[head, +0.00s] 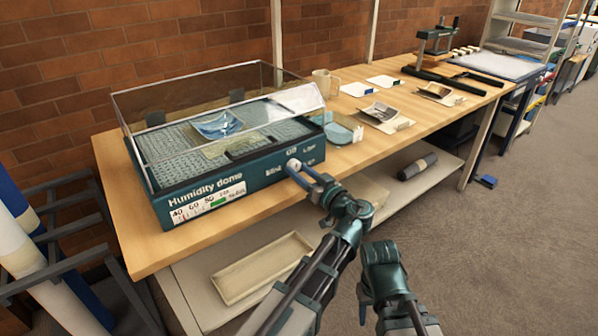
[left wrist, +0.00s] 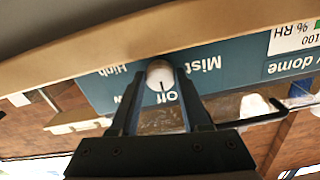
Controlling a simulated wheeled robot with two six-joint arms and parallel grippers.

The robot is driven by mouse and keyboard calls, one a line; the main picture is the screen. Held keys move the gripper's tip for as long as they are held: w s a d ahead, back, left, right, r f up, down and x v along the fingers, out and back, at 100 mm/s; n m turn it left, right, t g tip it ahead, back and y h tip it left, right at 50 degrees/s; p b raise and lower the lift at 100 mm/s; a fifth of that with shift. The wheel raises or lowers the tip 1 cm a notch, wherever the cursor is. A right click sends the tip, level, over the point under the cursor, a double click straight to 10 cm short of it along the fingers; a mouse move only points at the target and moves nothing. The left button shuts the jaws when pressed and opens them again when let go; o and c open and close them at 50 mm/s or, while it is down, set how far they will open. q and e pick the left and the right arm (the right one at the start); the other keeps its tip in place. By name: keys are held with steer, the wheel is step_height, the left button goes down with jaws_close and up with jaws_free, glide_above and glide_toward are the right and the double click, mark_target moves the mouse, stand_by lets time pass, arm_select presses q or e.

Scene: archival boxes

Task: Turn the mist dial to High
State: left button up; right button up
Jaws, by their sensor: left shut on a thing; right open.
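The humidity dome (head: 180,192) is a teal box with a clear cover on the wooden table in the head view. Its white mist dial (head: 293,164) is on the front right, among the labels Off, Low, High and Mist. My left gripper (head: 296,173) is shut on the dial. In the left wrist view, upside down, the dial (left wrist: 160,75) sits between both fingers (left wrist: 160,85), with a dark mark towards Off. The fingers hide part of the labels. My right gripper (head: 368,300) is open and empty, low in front of the table.
Inside the dome lies a blue folded piece (head: 217,124) on a mesh. A mug (head: 325,82), cards and photos (head: 380,112) stand or lie to the right on the table (head: 245,222). A tray (head: 262,267) is on the shelf below.

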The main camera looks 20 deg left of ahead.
arm_select(q)
jaws_close()
steer(key=shift+m, duration=0.3)
steer(key=m, duration=0.4)
steer(key=shift+m, duration=0.3)
steer(key=m, duration=0.5)
steer(key=shift+r, duration=0.1)
steer(key=m, duration=0.6)
steer(key=shift+s+m, duration=0.1)
steer(key=shift+m, duration=0.3)
steer(key=m, duration=0.6)
steer(key=shift+r+m, duration=0.1)
steer(key=shift+m, duration=0.2)
